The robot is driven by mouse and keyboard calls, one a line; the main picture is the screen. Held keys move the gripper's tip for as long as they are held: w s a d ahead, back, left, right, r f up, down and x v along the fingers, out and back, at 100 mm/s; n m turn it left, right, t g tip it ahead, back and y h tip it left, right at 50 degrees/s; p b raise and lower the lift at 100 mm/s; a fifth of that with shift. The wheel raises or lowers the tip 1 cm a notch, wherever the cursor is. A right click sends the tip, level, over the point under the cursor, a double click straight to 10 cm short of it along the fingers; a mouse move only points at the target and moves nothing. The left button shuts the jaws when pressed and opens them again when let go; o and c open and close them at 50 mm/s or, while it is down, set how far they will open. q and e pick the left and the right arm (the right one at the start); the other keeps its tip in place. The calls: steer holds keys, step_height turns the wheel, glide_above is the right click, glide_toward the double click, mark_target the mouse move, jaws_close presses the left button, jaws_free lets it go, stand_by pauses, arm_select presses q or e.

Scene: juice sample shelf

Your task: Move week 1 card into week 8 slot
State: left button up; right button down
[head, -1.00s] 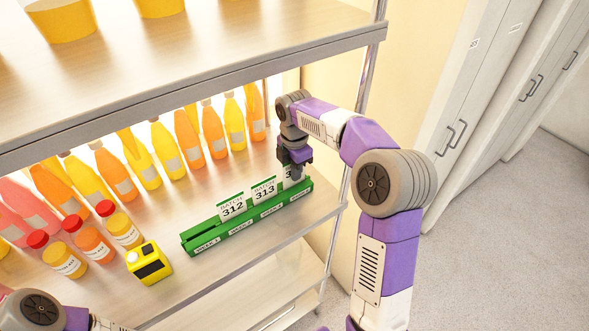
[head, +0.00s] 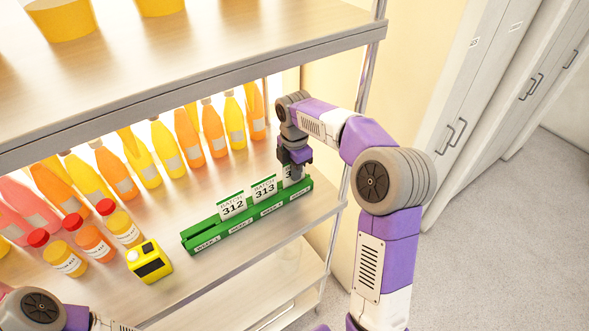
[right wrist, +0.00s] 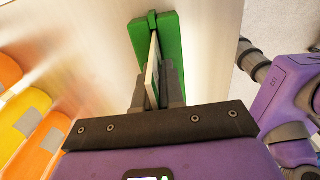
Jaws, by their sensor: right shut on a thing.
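A green card rack (head: 215,241) lies on the shelf, with small week labels along its front that are too small to read surely. Card 312 (head: 232,207) and card 313 (head: 264,189) stand upright in it. A third card (head: 288,175), its number mostly hidden, stands at the rack's right end. My right gripper (head: 297,173) is shut on this third card, close above the rack. In the right wrist view the card (right wrist: 153,75) is edge-on between the fingers, over the green rack (right wrist: 175,45). The left slot of the rack is empty. My left gripper is out of view.
A yellow box-shaped device (head: 149,262) sits left of the rack. Several red-capped bottles (head: 91,242) and a row of juice bottles (head: 188,138) stand left and behind. An upper shelf (head: 200,80) overhangs, and a metal post (head: 360,100) is at right.

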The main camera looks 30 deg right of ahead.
steer(key=shift+f+b, duration=0.35)
steer(key=shift+f, duration=0.3)
steer(key=c, duration=1.2)
jaws_free()
steer(key=shift+o, duration=0.2)
step_height(320, 180, up, 8)
steer(key=shift+f, duration=0.2)
